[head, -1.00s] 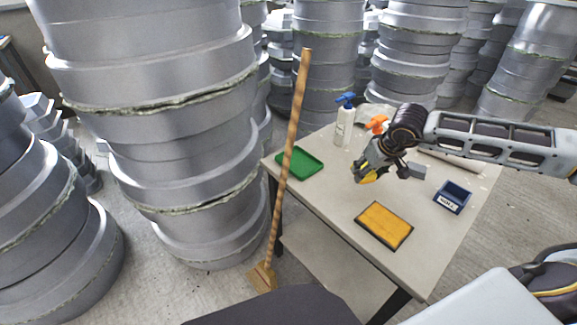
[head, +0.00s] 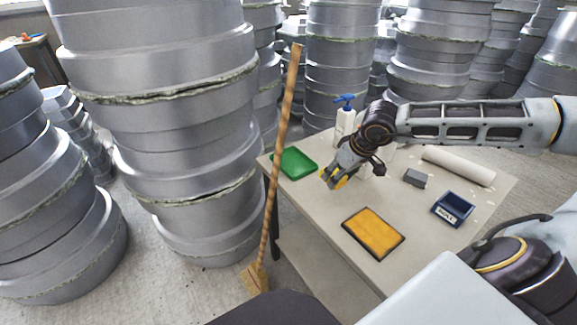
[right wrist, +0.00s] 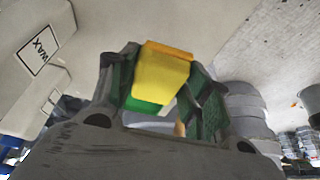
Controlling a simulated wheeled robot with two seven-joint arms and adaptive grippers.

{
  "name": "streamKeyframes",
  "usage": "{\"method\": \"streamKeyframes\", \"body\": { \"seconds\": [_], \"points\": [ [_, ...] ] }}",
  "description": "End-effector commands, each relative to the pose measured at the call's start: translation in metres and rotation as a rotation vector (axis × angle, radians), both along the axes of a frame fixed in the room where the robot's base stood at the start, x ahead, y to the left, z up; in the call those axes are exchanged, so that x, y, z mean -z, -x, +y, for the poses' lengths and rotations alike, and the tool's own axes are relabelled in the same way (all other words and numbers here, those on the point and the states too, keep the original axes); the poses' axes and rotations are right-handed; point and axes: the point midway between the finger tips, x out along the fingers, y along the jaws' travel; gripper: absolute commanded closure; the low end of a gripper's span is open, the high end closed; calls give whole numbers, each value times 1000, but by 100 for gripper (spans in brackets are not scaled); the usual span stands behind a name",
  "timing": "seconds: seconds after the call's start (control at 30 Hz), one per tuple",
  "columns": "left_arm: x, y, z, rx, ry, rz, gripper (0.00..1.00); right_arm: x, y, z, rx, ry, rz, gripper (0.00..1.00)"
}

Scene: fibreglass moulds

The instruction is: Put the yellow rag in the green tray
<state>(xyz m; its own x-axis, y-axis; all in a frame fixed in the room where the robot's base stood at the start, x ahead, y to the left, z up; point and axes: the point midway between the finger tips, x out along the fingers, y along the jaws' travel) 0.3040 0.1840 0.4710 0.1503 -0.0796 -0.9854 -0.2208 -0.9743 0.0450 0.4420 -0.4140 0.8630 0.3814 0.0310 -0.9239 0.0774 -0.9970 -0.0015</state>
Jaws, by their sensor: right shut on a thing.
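The yellow rag (right wrist: 162,78) is between the two fingers of my right gripper (right wrist: 165,95) in the right wrist view, and the gripper is shut on it. In the head view my right gripper (head: 333,180) is above the table, with a bit of the yellow rag (head: 341,183) showing at its fingers. The green tray (head: 294,163) lies at the table's far left corner, to the left of the gripper and apart from it. Part of the green tray (right wrist: 140,105) shows behind the rag in the right wrist view. My left gripper is not in view.
An orange-yellow pad with a dark border (head: 373,233) lies on the table (head: 330,213). A blue box (head: 453,209), a grey block (head: 415,178) and a pale roll (head: 458,166) are at right. A blue-topped bottle (head: 345,122) stands behind. A broom (head: 282,150) stands before the table's left edge.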

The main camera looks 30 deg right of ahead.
Motion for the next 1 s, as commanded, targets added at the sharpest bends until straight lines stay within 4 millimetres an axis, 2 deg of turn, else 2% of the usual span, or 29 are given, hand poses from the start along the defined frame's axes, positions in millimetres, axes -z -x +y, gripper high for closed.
{"method": "streamKeyframes", "body": {
  "seconds": [0.47,1.0],
  "points": [
    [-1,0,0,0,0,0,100,0,-2,0,-2,0,-1,71],
    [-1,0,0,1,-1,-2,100,0,-31,3,-2,-2,-1,71]
  ]
}}
